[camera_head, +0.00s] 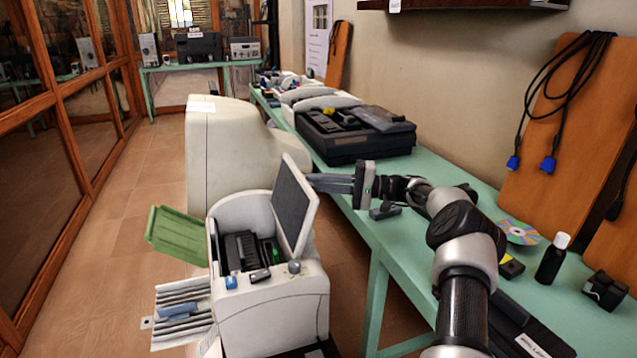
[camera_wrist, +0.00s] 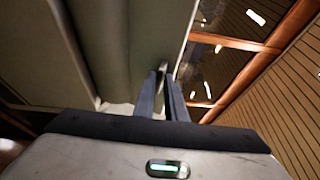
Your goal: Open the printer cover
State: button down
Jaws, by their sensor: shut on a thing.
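The printer (camera_head: 275,305) is an off-white box at the centre bottom of the head view, with its dark inner parts showing. Its cover (camera_head: 293,208), a panel with a dark grey face and pale rim, stands steeply tilted up at the right side of the opening. My gripper (camera_head: 312,181) reaches in from the right, and its fingertips are partly hidden behind the cover's upper edge. In the wrist view my gripper (camera_wrist: 164,80) has its fingers close together on a thin edge of the cover (camera_wrist: 150,45).
A green flap (camera_head: 178,235) and a pale paper tray (camera_head: 183,312) stick out to the printer's left. A large beige monitor (camera_head: 225,150) stands behind it. The long green table (camera_head: 400,225) runs along the right, holding a black device (camera_head: 350,150). Tiled floor is clear at left.

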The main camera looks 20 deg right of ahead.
jog(key=shift+s+a+f+g, duration=0.15)
jog(key=shift+f+g, duration=0.15)
jog(key=shift+f, duration=0.45)
jog(key=c, duration=1.9)
grip_release()
jog(key=shift+o, duration=0.2)
jog(key=shift+r, duration=0.15)
jog(key=shift+r, duration=0.15)
